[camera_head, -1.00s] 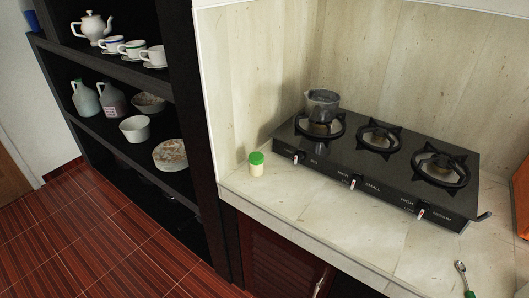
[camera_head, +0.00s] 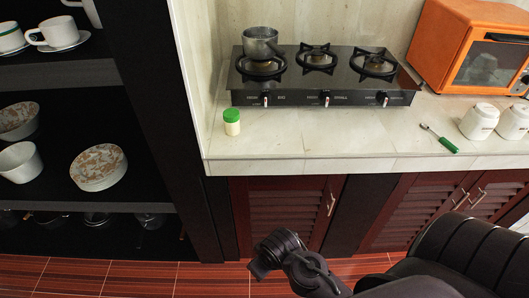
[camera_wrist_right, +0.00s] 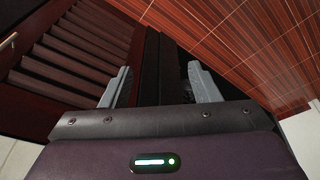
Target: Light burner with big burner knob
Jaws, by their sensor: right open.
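A black three-burner stove (camera_head: 305,84) stands on the counter against the wall. Its big burner knob (camera_head: 266,100), beside the label BIG, is the leftmost knob on the front panel. The left burner (camera_head: 256,68) lies behind that knob, with a metal pot (camera_head: 260,42) on it. No flame shows. In the right wrist view my right gripper (camera_wrist_right: 158,86) is open and empty, with grey fingers apart in front of the dark cabinet front and tiled floor. My right arm reaches in low in the head view, below the counter, well away from the knob. My left gripper is not in view.
The small (camera_head: 326,99) and medium (camera_head: 384,98) knobs sit to the right. A green-lidded jar (camera_head: 231,122) stands left of the stove front. A green-handled spoon (camera_head: 440,139), white canisters (camera_head: 479,122) and orange oven (camera_head: 455,45) are right. The counter before the stove is clear.

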